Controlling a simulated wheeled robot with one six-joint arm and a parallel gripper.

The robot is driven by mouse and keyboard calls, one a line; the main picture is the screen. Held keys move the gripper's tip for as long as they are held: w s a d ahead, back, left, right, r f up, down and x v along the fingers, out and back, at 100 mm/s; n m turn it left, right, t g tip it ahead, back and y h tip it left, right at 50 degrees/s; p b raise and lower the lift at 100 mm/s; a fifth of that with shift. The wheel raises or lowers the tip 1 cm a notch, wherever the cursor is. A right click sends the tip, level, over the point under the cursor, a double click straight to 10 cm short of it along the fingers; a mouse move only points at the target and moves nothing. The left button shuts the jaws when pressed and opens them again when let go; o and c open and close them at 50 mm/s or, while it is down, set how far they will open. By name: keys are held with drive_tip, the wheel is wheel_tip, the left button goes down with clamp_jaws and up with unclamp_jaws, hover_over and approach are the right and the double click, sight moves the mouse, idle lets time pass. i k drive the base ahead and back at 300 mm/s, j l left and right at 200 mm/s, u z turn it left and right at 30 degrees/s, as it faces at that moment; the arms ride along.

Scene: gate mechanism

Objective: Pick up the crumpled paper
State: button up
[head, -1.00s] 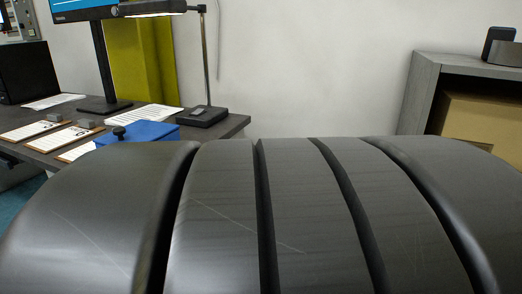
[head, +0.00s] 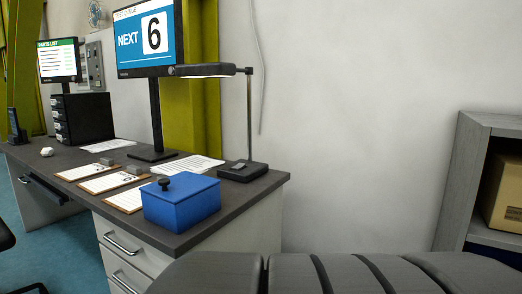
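A small white crumpled paper (head: 47,152) lies on the dark desk top (head: 232,201), toward its far left part. It is to the left of the clipboards and in front of the black drawer unit. My gripper is not in view. A large dark ribbed part, which seems to be my own body, fills the bottom right of the head view.
A blue lidded box (head: 181,204) stands at the desk's near edge, beside several clipboards (head: 101,183). A desk lamp (head: 243,171) and a monitor (head: 146,40) stand behind. A grey shelf (head: 462,190) is at right. Blue floor shows at lower left.

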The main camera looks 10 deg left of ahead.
sight(47, 152)
drive_tip(key=u, duration=1.7)
